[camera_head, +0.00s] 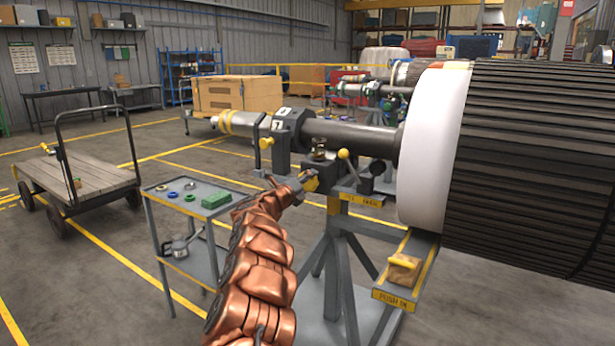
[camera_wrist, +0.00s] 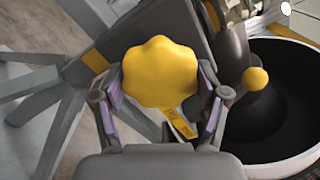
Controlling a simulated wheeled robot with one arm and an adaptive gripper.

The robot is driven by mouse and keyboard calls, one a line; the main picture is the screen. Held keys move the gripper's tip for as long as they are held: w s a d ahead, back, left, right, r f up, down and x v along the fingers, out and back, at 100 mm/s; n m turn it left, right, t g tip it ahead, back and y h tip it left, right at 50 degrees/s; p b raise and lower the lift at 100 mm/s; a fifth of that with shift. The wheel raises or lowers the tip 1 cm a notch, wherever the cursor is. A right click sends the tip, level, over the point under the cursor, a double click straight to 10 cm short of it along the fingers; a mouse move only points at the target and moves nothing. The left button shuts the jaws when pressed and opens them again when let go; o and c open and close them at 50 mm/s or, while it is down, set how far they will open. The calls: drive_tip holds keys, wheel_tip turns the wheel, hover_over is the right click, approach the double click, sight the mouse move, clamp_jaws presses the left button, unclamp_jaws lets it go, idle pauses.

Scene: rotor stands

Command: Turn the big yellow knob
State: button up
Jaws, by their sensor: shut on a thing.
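The big yellow knob (camera_wrist: 160,71) is a lobed disc in the middle of the wrist view. My gripper (camera_wrist: 160,92) has one finger on each side of it and is shut on it.
A yellow ball-ended lever (camera_wrist: 255,78) stands close to the right of the knob. The large ribbed rotor (camera_head: 540,160) rests on the grey stand (camera_head: 345,270). A small cart (camera_head: 160,190) with rings and a green block stands left of my arm.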

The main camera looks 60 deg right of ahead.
drive_tip(key=n+p, duration=0.5)
drive_tip(key=shift+r+n, duration=0.1)
drive_tip(key=shift+n, duration=0.2)
drive_tip(key=n+p, duration=0.4)
drive_tip(key=p, duration=0.1)
drive_tip(key=shift+n, duration=0.4)
drive_tip(key=shift+f+n+p, duration=0.2)
drive_tip(key=shift+n+p, duration=0.7)
drive_tip(key=shift+p, duration=0.1)
drive_tip(key=o, duration=1)
drive_tip(key=shift+c, duration=0.2)
drive_tip(key=shift+o, duration=1)
drive_tip(key=shift+a+r, duration=0.1)
